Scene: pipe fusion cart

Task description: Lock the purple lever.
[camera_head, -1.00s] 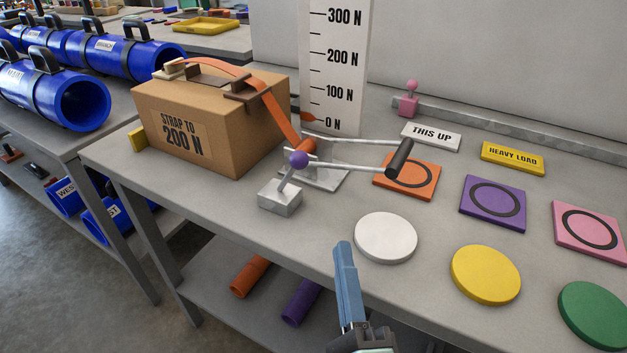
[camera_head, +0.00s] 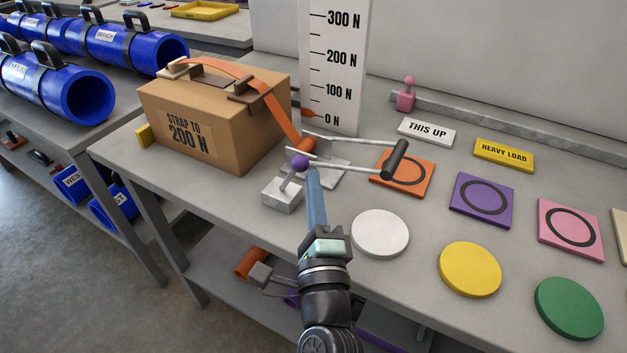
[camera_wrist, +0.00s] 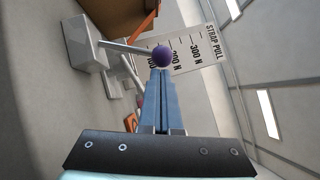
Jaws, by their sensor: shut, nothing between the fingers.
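The purple lever is a short metal rod with a purple ball knob (camera_head: 300,161), rising from a grey metal block (camera_head: 283,193) in front of the strapped box. Its rod leans up toward the knob. My gripper (camera_head: 314,172) is shut and empty, its blue fingertips just right of and slightly below the knob in the head view. In the wrist view the purple knob (camera_wrist: 162,56) shows right at the fingertips (camera_wrist: 160,72). I cannot tell whether they touch. The rod runs left from the knob to the grey block (camera_wrist: 87,54).
A cardboard box (camera_head: 214,122) with an orange strap (camera_head: 270,98) stands behind the lever. A ratchet handle (camera_head: 396,159) reaches out to the right. A force scale (camera_head: 333,68) stands behind. A white disc (camera_head: 380,233) and coloured plates lie to the right.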

